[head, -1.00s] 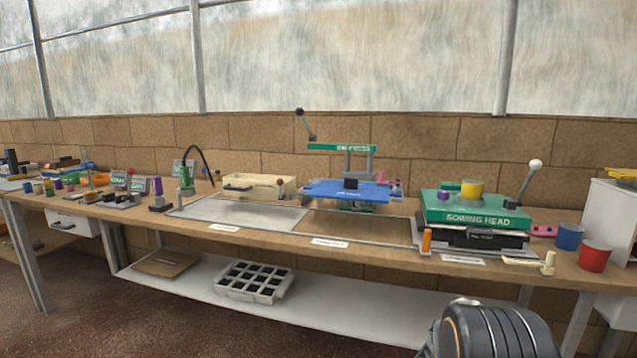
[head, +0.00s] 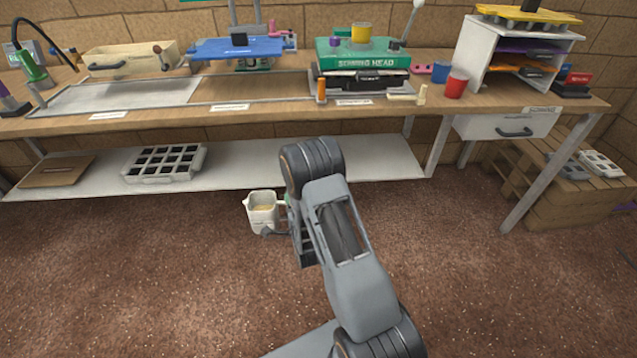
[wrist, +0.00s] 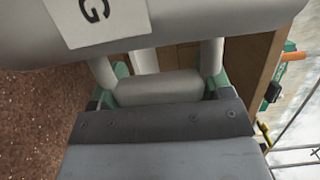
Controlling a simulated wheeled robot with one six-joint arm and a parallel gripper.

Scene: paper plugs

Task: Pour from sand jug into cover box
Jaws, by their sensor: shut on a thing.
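A cream sand jug (head: 262,214) with tan fill inside hangs upright or nearly so in front of the bench, lower than its top. My gripper (head: 287,214) is shut on the jug's handle, at the jug's right side; my wrist partly hides it. In the wrist view the jug (wrist: 200,20) fills the top, with a white label showing a "G", and its handle (wrist: 160,88) lies between the green-edged fingers. A cream box (head: 130,60) with a dark front handle stands at the back left of the bench; its label is unreadable, so I cannot tell whether it is the cover box.
The bench (head: 270,118) carries a blue press (head: 238,50), a green sowing head (head: 368,56), a blue cup (head: 457,79) and a red cup (head: 456,87). A black-celled tray (head: 165,162) sits on the lower shelf (head: 285,170). A white cabinet (head: 480,60) stands at the right.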

